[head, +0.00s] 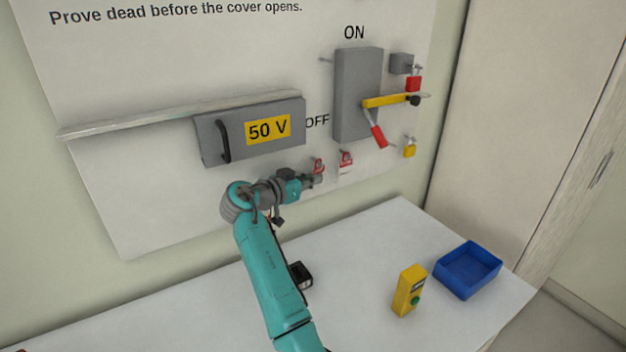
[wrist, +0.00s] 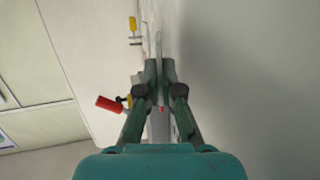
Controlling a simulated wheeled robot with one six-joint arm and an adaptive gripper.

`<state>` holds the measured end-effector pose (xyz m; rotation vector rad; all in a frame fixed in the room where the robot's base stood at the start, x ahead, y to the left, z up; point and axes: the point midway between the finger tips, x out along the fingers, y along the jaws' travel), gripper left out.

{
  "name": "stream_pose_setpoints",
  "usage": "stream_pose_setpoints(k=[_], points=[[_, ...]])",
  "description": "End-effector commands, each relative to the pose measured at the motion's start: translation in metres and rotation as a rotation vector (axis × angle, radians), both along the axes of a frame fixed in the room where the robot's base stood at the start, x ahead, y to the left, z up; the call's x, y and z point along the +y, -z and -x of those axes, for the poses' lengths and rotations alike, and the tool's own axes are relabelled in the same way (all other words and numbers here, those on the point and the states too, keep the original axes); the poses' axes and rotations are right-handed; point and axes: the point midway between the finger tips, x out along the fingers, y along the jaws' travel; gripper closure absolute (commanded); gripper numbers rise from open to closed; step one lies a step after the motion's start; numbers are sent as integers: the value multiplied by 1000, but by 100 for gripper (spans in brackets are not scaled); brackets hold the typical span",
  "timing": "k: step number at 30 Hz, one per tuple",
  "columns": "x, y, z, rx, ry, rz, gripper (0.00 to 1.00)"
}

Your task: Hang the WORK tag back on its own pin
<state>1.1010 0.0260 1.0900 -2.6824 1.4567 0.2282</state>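My gripper (head: 317,180) is at the wall board, below the grey 50 V box's right end. A small red and white tag (head: 318,165) shows right at its fingertips, its lower part hidden by the fingers. In the wrist view the fingertips (wrist: 159,70) are nearly together, with a thin pale edge between them and a speck of red lower down. The gripper looks shut on this tag. A second red and white tag (head: 346,160) hangs on the board just to the right. The lettering on both tags is too small to read, and the pin behind the gripper is hidden.
A grey switch box (head: 358,95) with a yellow lever (head: 388,101) and red handle (head: 377,136) is above right. A yellow padlock (head: 409,148) hangs further right. The table holds a yellow tester (head: 409,290) and a blue tray (head: 467,270). A ledge (head: 150,121) crosses the board.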

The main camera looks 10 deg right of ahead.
Motion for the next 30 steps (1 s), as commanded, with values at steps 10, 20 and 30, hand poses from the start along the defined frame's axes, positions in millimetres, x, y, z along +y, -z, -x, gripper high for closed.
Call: stream_pose_setpoints(k=[10, 20, 30], points=[[0, 0, 0, 0, 0, 0, 84], [0, 0, 0, 0, 0, 0, 65], [29, -5, 18, -2, -3, -2, 65]])
